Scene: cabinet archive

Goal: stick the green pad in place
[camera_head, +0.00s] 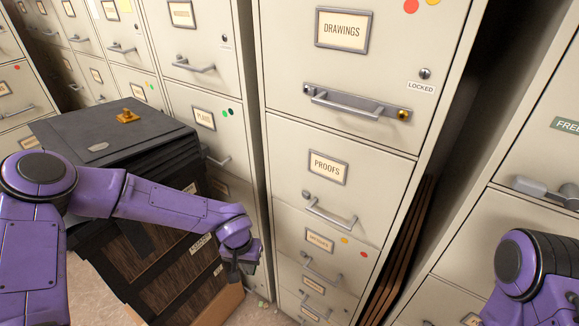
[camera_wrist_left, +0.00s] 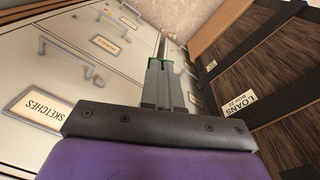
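My left gripper (camera_head: 242,268) is low between the pale filing cabinet and the dark box stack, its fingers pointing down. In the left wrist view its grey fingers (camera_wrist_left: 166,78) are close together, and thin green edges of the green pad (camera_wrist_left: 154,63) show at the fingertips. Most of the pad is hidden by the fingers, and I cannot tell whether it touches anything beyond them. My right gripper is out of view; only part of my right arm shows at the lower right.
The tall cabinet has drawers labelled DRAWINGS (camera_head: 341,30) and PROOFS (camera_head: 327,167). A black box stack (camera_head: 120,140) carries a small brass object (camera_head: 127,116). Brown boards (camera_head: 405,250) lean in the gap to the right. A loans label (camera_wrist_left: 238,107) is on dark wood beside the fingers.

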